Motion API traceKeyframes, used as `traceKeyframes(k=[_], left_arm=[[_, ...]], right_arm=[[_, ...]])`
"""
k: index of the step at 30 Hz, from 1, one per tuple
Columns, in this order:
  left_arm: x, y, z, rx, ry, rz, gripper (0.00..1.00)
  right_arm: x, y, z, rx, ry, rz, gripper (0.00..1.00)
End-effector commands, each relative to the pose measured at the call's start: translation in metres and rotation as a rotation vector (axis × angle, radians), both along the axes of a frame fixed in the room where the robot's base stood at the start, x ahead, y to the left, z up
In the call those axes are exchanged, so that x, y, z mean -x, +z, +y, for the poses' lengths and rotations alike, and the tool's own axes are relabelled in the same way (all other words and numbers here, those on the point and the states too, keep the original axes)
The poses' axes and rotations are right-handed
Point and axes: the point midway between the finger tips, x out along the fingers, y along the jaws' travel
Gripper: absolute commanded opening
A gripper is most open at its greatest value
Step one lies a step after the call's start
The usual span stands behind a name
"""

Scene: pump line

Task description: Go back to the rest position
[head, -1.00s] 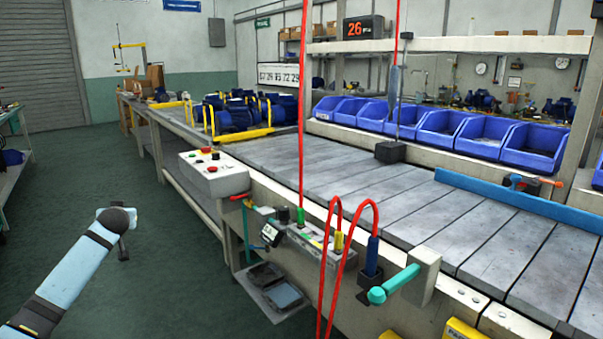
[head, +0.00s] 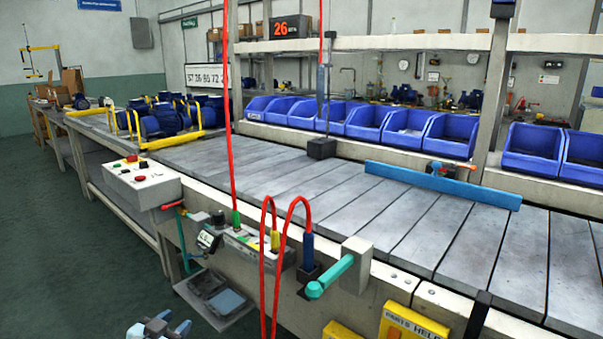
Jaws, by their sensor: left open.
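My left gripper (head: 160,328) shows at the bottom edge of the head view, left of the middle. Only its upper part is in the picture, and its jaws are apart with nothing seen between them. It is over the floor in front of the conveyor line (head: 330,205), below the grey tray shelf (head: 240,318) on the line's front. My right gripper is out of the picture.
A control box with a red button (head: 138,185) stands on the line's front edge. Red hoses (head: 264,270) hang close to a teal handle (head: 330,277). Blue bins (head: 448,136) line the far side. The green floor (head: 60,260) at left is clear.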

Motion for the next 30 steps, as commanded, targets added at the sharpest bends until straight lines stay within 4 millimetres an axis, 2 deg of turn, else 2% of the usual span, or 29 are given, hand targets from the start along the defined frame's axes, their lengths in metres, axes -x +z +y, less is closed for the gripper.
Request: traceKeyframes(k=[1,3,6,12,18,19,21,30], left_arm=[[0.029,-0.004,-0.031,0.042,-0.042,0.01,0.42],[0.066,-0.003,-0.067,0.101,-0.091,0.02,0.42],[0.113,0.006,-0.106,0.182,-0.145,0.028,0.42],[0.184,0.037,-0.153,0.321,-0.208,0.033,0.42],[0.239,0.077,-0.176,0.451,-0.237,0.031,0.42],[0.247,0.083,-0.178,0.471,-0.239,0.03,0.42],[0.244,0.096,-0.177,0.46,-0.23,0.038,0.42],[0.238,0.118,-0.168,0.414,-0.179,0.085,0.42]], right_arm=[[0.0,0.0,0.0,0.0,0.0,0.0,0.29],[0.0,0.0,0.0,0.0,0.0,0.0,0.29],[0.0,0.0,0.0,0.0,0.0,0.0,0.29],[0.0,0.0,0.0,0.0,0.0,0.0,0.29],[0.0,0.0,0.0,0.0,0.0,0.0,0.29],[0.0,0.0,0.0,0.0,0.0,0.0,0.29],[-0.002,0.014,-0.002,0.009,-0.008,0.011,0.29],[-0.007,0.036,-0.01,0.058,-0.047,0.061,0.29]])
